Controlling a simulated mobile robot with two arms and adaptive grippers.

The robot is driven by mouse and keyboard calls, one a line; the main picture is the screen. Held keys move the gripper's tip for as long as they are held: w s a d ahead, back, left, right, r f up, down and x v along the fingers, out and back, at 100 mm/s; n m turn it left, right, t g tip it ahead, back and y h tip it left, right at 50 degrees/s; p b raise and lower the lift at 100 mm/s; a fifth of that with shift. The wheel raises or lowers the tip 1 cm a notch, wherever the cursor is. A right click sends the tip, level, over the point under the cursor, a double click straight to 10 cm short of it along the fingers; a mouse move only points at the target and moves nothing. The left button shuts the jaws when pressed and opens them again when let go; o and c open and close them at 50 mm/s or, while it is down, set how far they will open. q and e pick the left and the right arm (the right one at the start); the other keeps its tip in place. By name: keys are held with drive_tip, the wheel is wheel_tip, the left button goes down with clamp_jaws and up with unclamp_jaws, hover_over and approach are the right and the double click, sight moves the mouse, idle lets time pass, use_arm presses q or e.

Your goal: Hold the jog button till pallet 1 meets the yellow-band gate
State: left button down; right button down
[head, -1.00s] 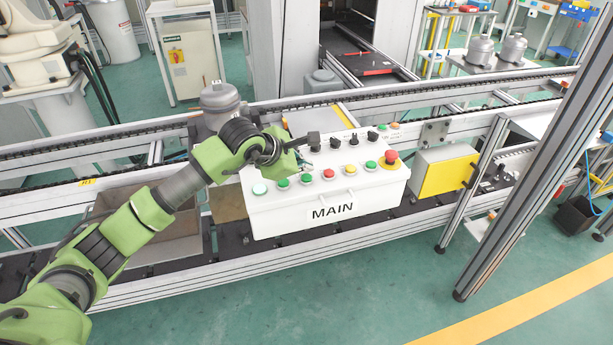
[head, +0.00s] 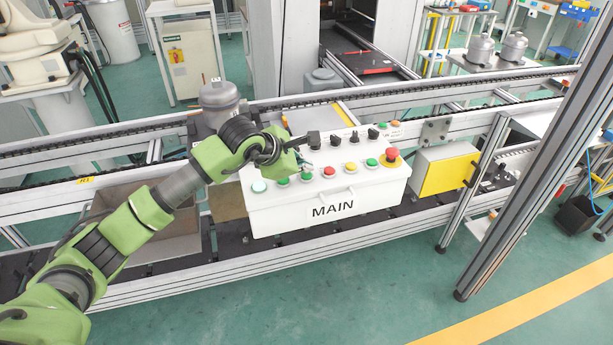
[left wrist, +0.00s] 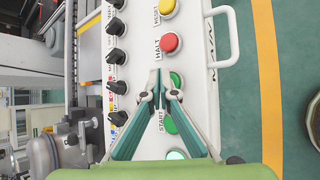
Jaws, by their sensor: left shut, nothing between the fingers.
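The white control box marked MAIN (head: 332,210) stands in front of the conveyor, with rows of coloured buttons and black knobs on its top. My left gripper (head: 304,162) is shut and empty, low over the left half of the panel. In the left wrist view its closed fingertips (left wrist: 160,78) lie beside a green button (left wrist: 177,79), near the START lettering and below the red HALT button (left wrist: 170,43). I cannot tell whether they touch a button. No jog label is readable. A grey compressor (head: 219,97) is on the line behind my arm; no pallet number or yellow-band gate is clearly identifiable.
A red emergency stop (head: 391,156) is at the panel's right end. A yellow-faced box (head: 447,176) stands right of the panel. A metal post (head: 525,150) crosses the right side. An open bin (head: 150,222) is below my left arm.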

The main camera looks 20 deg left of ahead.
sight(305, 175)
use_arm(q)
drive_tip(key=shift+s+f+b, duration=0.1)
drive_tip(key=shift+f+b, duration=0.45)
drive_tip(key=shift+f, duration=0.05)
idle(2.0)
drive_tip(key=shift+r, duration=0.15)
drive_tip(key=shift+r+p, duration=0.3)
drive_tip(key=shift+r, duration=0.55)
drive_tip(key=shift+r+p, duration=1.15)
drive_tip(key=shift+r, duration=1.4)
